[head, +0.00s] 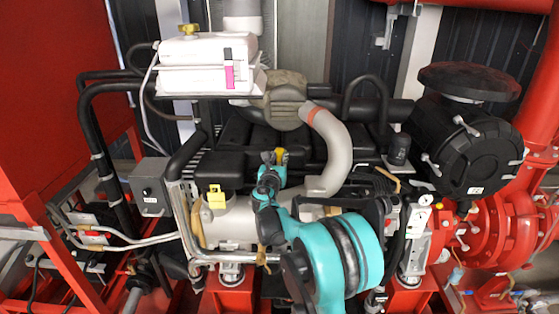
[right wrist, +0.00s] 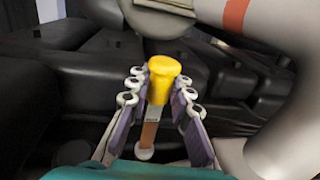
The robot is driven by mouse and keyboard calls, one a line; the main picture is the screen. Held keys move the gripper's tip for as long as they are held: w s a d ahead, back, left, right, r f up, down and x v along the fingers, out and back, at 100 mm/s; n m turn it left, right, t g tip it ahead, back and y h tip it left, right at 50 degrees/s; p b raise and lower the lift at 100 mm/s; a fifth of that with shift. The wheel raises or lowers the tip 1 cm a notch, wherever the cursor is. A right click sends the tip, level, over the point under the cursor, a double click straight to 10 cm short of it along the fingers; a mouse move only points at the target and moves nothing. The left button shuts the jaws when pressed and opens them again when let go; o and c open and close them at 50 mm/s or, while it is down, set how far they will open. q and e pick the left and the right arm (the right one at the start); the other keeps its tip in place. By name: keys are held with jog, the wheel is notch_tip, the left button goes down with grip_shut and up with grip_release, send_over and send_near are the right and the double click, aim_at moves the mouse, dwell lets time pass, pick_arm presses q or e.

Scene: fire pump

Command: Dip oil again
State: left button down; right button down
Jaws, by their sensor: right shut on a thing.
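My right gripper (head: 273,160) reaches over the middle of the engine, its teal arm coming up from the lower right. It is shut on a yellow-handled dipstick, whose yellow handle (head: 281,155) shows at the fingertips. In the right wrist view the fingers of my right gripper (right wrist: 160,92) stand on both sides of the yellow handle (right wrist: 163,78). A narrow orange-brown strip (right wrist: 148,134) shows below the handle; its lower part is hard to make out. I cannot tell whether the stick sits in a tube. My left gripper is not in view.
The black engine block (head: 235,140) and a curved grey pipe (head: 335,150) lie close around my right gripper. A yellow piece (head: 216,197) sits on the engine at left. A white tank (head: 205,65) stands at upper left, a black round housing (head: 465,145) at right.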

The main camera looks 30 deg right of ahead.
jog(key=c, duration=1.3)
grip_release()
jog(key=shift+r, duration=0.15)
jog(key=shift+c, duration=0.2)
jog(key=shift+s+a, duration=0.2)
jog(key=shift+a, duration=0.05)
jog(key=v, duration=1.1)
jog(key=shift+s, duration=0.25)
jog(key=shift+a, duration=0.1)
